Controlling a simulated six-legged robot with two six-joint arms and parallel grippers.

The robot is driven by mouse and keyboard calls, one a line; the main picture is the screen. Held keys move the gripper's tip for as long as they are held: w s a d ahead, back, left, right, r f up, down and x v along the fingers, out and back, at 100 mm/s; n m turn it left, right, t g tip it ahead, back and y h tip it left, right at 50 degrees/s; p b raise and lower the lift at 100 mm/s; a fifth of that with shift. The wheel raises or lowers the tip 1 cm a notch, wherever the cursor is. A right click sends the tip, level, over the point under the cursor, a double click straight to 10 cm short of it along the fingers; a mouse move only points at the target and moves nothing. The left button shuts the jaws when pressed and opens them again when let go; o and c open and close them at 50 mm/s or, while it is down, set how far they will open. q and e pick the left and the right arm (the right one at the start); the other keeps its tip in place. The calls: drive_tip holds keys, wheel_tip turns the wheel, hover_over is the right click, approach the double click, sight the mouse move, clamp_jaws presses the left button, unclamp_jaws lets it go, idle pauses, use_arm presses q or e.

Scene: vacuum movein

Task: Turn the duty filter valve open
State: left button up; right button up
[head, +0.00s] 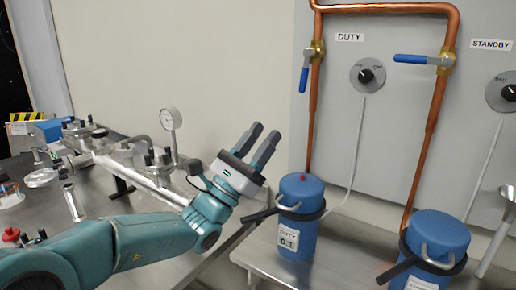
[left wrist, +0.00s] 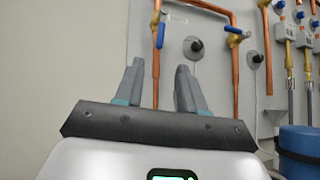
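The lever hangs down, roughly along the pipe. It also shows in the left wrist view (left wrist: 160,36). My left gripper (head: 265,139) is open and empty, below and left of the valve and apart from it. In the left wrist view its two fingers (left wrist: 159,80) stand apart with the wall and pipe beyond. My right gripper is in neither view.
The standby valve's blue lever (head: 411,59) lies sideways. Round dials (head: 367,76) sit on the panel. A blue duty canister (head: 300,205) and a second blue canister (head: 438,238) stand below. A metal bench with pipework (head: 155,175) is at left.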

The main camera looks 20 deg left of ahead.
use_arm(q)
drive_tip(key=shift+s+a+f, duration=0.15)
drive_tip(key=shift+s+f, duration=0.15)
drive_tip(key=shift+f, duration=0.1)
